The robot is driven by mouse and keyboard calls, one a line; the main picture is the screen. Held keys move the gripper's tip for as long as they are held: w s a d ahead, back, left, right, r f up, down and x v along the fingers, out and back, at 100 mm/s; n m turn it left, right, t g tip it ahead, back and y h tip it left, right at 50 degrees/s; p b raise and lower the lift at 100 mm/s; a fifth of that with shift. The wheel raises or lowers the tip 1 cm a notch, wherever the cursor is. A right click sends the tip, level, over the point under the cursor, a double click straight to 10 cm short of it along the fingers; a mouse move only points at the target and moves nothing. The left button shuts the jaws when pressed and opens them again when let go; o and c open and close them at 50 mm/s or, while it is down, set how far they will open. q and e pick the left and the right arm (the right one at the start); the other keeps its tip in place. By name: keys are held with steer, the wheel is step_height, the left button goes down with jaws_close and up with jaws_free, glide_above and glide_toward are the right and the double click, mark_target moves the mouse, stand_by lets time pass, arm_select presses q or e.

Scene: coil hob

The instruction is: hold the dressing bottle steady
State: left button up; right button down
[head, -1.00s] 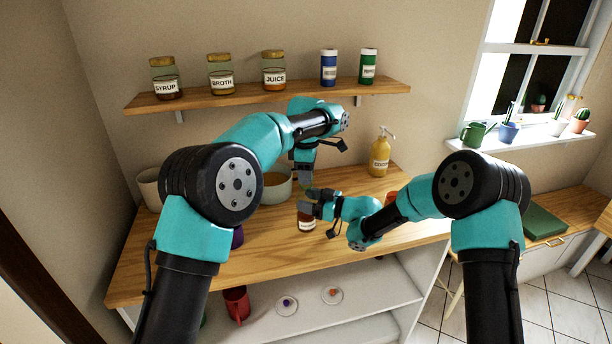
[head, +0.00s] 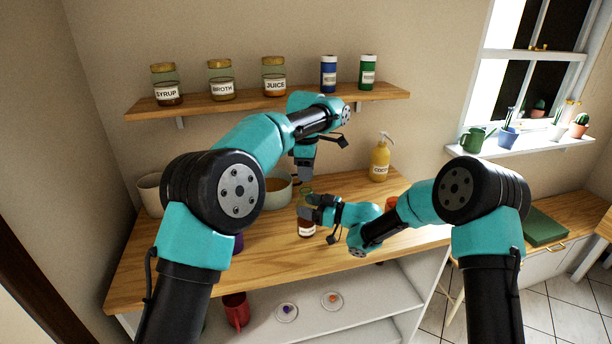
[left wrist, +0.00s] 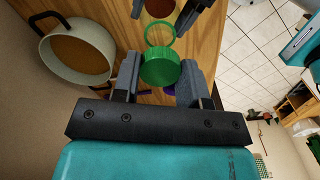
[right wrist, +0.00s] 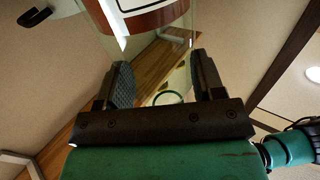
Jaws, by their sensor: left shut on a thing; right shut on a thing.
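The dressing bottle (head: 306,229) is a clear bottle with dark red-brown contents and a white label, upright at the counter's middle. My right gripper (head: 311,207) is shut around its upper part from the right. The bottle's glass and label (right wrist: 155,18) show between the fingers in the right wrist view. My left gripper (left wrist: 153,82) points down above the bottle, shut on a green cap (left wrist: 159,68). The cap appears apart from the green ring (left wrist: 160,32) at the bottle's open neck. In the head view my fingers hide part of the bottle; whether its base touches the counter is hard to tell.
A pot (head: 283,190) with orange-brown contents stands behind to the left. A yellow pump bottle (head: 380,160) stands at the back right. A red object (head: 391,203) sits right of the grippers, partly hidden by my right arm. The wall shelf (head: 200,104) holds several jars.

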arm_select(q)
steer(key=shift+r, duration=1.1)
arm_select(e)
steer(key=shift+c, duration=0.8)
jaws_free()
steer(key=shift+d, duration=0.1)
steer(key=v, duration=1.1)
steer(key=shift+s+d, duration=0.25)
steer(key=shift+d, duration=0.1)
